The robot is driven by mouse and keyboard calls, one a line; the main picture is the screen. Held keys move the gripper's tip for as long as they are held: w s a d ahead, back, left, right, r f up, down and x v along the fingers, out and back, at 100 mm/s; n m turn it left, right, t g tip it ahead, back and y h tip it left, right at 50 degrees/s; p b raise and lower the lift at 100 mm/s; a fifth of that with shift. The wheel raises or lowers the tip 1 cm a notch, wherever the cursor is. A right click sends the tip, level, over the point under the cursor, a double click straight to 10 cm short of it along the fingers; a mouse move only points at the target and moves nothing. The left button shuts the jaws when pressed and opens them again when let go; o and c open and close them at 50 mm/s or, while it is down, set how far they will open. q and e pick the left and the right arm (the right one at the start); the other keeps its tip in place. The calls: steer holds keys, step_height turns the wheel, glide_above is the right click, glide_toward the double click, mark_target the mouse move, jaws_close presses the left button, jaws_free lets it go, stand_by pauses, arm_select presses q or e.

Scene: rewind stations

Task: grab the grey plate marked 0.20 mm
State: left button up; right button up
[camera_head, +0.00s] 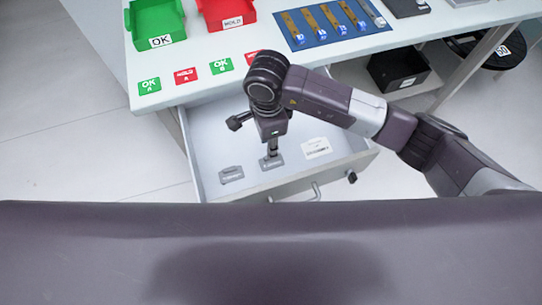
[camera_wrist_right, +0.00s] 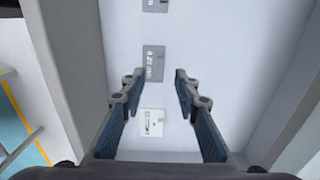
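Two grey plates and a white card lie in the open drawer (camera_head: 210,150). The left grey plate (camera_head: 231,174) shows at the top edge of the wrist view (camera_wrist_right: 155,5), its marking too small to read. The middle grey plate (camera_head: 276,163) lies under my right gripper (camera_head: 271,148); in the wrist view this plate (camera_wrist_right: 153,63) bears a sideways marking that looks like 0.2-something mm, last digit unclear. My right gripper (camera_wrist_right: 160,80) points down, open and empty, its fingertips on either side of the view toward that plate. My left gripper is not in view.
The white card (camera_head: 317,147) lies right of the middle plate. The drawer walls surround the gripper. Above is the table (camera_head: 210,75) with a green bin (camera_head: 157,20), a red bin (camera_head: 228,12), OK and HOLD tags and a blue mat (camera_head: 340,36) with strips.

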mark_target(272, 161)
steer(key=shift+s+f, duration=0.2)
steer(key=shift+f, duration=0.25)
steer(key=f, duration=0.3)
steer(key=f+p, duration=0.1)
steer(key=f, duration=0.1)
steer(key=shift+w+d+f, duration=0.2)
steer(key=shift+w, duration=0.05)
jaws_close()
